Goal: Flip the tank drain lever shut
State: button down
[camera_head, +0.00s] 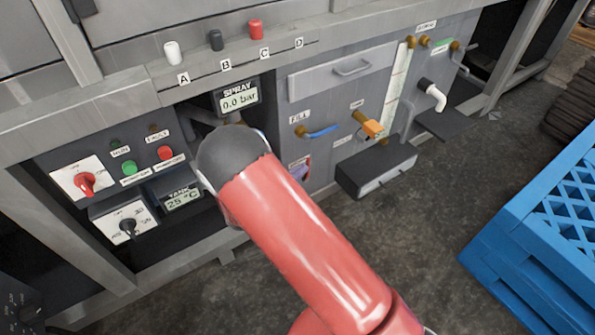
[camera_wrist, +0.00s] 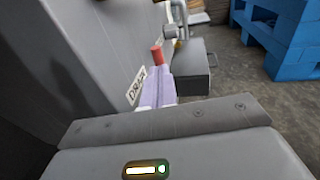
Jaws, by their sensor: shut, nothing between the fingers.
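The drain lever's red end (camera_wrist: 157,53) shows in the wrist view, standing up just beyond my fingertips. The white DRAIN label (camera_wrist: 136,85) is on the grey panel to its left. My gripper (camera_wrist: 159,78) has pale lavender fingers, shut with nothing between them. They lie close to the panel beside the label and hide the lower part of the lever. Whether they touch the lever I cannot tell. In the head view my red arm covers most of this spot, and only a small lavender and red patch shows beside the arm.
The blue fill lever (camera_head: 322,131) and an orange valve handle (camera_head: 373,129) are on the panel nearby. A dark box (camera_head: 376,170) juts out low at its right. A control panel (camera_head: 125,165) is at left. A blue crate (camera_head: 530,235) stands at right, with bare floor between.

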jog(key=w+d+g+y+p, duration=0.1)
jog(key=d+r+g+y+p, duration=0.1)
jog(key=g+y+p, duration=0.1)
jog(key=shift+w+d+r+m, duration=0.15)
jog(key=shift+w+d+m, duration=0.2)
jog(key=shift+m, duration=0.05)
jog(key=w+d+g+y, duration=0.1)
jog(key=w+d+f+g+y, duration=0.1)
jog(key=y, duration=0.1)
jog(key=shift+d+f+m+g, duration=0.1)
jog(key=shift+d+m+g, duration=0.2)
jog(key=shift+d+g, duration=0.1)
dwell(0.5)
jog(key=p, duration=0.3)
send_near(308, 164)
jog(key=d+r, duration=0.2)
jog(key=r, duration=0.1)
jog(key=shift+w+d+r, duration=0.1)
jog(key=shift+d, duration=0.2)
